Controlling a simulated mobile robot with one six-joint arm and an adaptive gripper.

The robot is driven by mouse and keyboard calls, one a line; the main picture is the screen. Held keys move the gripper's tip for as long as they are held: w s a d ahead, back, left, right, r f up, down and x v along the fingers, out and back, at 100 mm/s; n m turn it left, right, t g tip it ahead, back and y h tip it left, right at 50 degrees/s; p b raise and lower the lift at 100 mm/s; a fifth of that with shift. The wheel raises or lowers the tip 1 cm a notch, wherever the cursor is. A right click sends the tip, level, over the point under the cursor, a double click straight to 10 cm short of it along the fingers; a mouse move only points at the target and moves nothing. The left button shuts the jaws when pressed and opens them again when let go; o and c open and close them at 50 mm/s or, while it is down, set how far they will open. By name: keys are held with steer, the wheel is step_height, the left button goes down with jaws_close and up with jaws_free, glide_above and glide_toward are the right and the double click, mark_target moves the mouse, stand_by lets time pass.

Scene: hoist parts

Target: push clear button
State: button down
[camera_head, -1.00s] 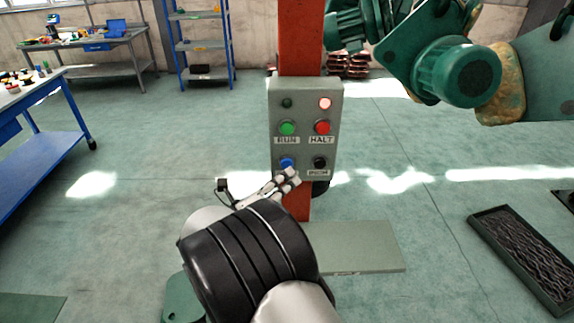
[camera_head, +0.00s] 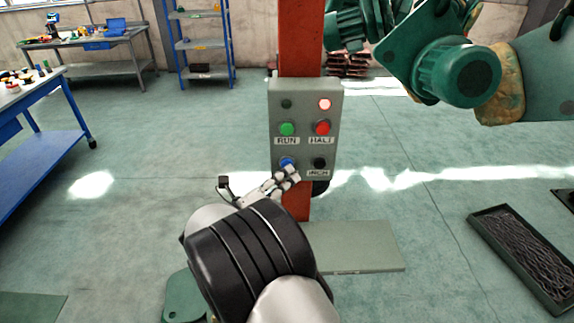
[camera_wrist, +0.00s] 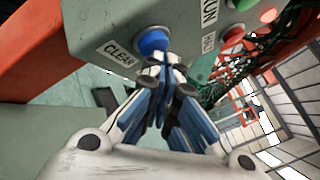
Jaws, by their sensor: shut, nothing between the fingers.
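The grey control box (camera_head: 304,103) is fixed to a red post. Its blue button (camera_head: 286,161) sits at the lower left, partly hidden by my fingers. In the wrist view the blue button (camera_wrist: 153,41) stands beside the white CLEAR label (camera_wrist: 118,53). My gripper (camera_head: 291,172) is shut and empty, its fingertips at the lower edge of the blue button. In the wrist view my gripper's fingertips (camera_wrist: 160,60) overlap the button's lower rim; I cannot tell whether they touch or press it.
A green RUN button (camera_head: 287,128), a red HALT button (camera_head: 322,127) and a black INCH button (camera_head: 320,163) are close by. The upper right lamp (camera_head: 325,104) glows red; the upper left lamp (camera_head: 287,104) is dark. Green hoist machinery (camera_head: 455,75) hangs at the right.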

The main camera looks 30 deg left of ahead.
steer(key=shift+w+a, duration=0.15)
steer(key=shift+w, duration=0.05)
steer(key=shift+s, duration=0.15)
stand_by(0.5)
steer(key=shift+s+d+p, duration=0.4)
steer(key=shift+s+p, duration=0.1)
steer(key=shift+s, duration=0.05)
steer(key=s, duration=0.1)
steer(key=s+d+p, duration=0.1)
steer(key=s, duration=0.1)
steer(key=s+d+p, duration=0.1)
steer(key=shift+s+d, duration=0.2)
steer(key=shift+d, duration=0.05)
stand_by(0.6)
